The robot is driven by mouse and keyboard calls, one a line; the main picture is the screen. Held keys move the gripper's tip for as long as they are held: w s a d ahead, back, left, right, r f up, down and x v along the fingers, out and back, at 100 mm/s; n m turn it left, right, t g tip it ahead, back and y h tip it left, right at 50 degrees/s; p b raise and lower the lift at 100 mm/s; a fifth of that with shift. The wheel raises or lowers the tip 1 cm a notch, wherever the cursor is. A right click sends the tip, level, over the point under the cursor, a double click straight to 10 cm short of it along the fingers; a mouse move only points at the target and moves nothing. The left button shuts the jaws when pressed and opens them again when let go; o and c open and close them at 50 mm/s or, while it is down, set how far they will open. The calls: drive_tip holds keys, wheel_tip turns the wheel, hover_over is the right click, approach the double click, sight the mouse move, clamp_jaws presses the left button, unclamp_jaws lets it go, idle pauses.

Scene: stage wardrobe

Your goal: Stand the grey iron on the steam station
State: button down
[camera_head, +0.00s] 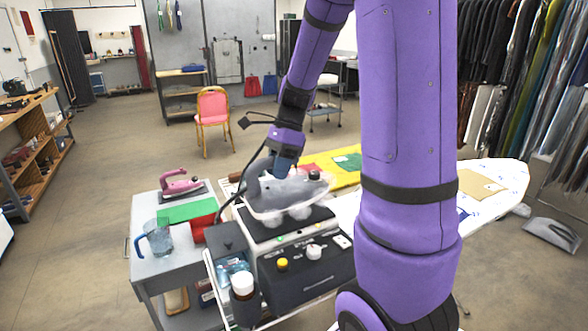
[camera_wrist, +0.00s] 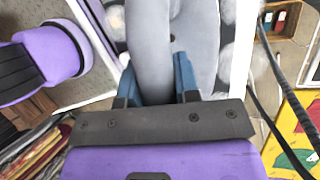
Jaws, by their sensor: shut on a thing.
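The grey iron (camera_head: 282,193) is in my gripper, level, over the dark top plate of the steam station (camera_head: 318,284) in the head view. Pale, see-through puffs like steam surround its base, so I cannot tell whether it touches the plate. My gripper (camera_head: 284,164) comes down from above and is shut on the iron's handle. In the wrist view, the blue fingers of my gripper (camera_wrist: 157,82) sit on both sides of the grey iron's handle (camera_wrist: 150,45). The station has a yellow knob and a white knob on its front.
A pink iron (camera_head: 180,184), a jug (camera_head: 158,238) and a red container (camera_head: 203,226) stand on a grey cart (camera_head: 150,272) at left. A white-capped bottle (camera_head: 242,286) is beside the station. An ironing board (camera_head: 500,180) extends right. A dark cord hangs near the iron.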

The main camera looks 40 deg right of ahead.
sight(270, 187)
drive_tip(key=shift+w+a, duration=0.25)
drive_tip(key=shift+w, duration=0.2)
drive_tip(key=shift+w+a, duration=0.2)
drive_tip(key=shift+w, duration=0.25)
drive_tip(key=shift+f, duration=1.75)
drive_tip(key=shift+f, duration=0.1)
drive_tip(key=c, duration=0.8)
unclamp_jaws()
drive_tip(key=shift+s+f, duration=0.1)
drive_tip(key=shift+c, duration=0.2)
drive_tip(key=s+v, duration=0.1)
drive_tip(key=v, duration=1.1)
drive_tip(key=s+a+r+n+t+h, duration=0.2)
drive_tip(key=s+a+r+n+t, duration=0.1)
drive_tip(key=s+a+n, duration=0.5)
drive_tip(key=s+a+r+n+t+h, duration=0.3)
drive_tip(key=s+a+n, duration=0.4)
drive_tip(key=s+n, duration=0.3)
drive_tip(key=n, duration=0.3)
drive_tip(key=shift+s+a+n, duration=0.2)
drive_tip(key=shift+a+n, duration=0.1)
drive_tip(key=shift+a, duration=0.1)
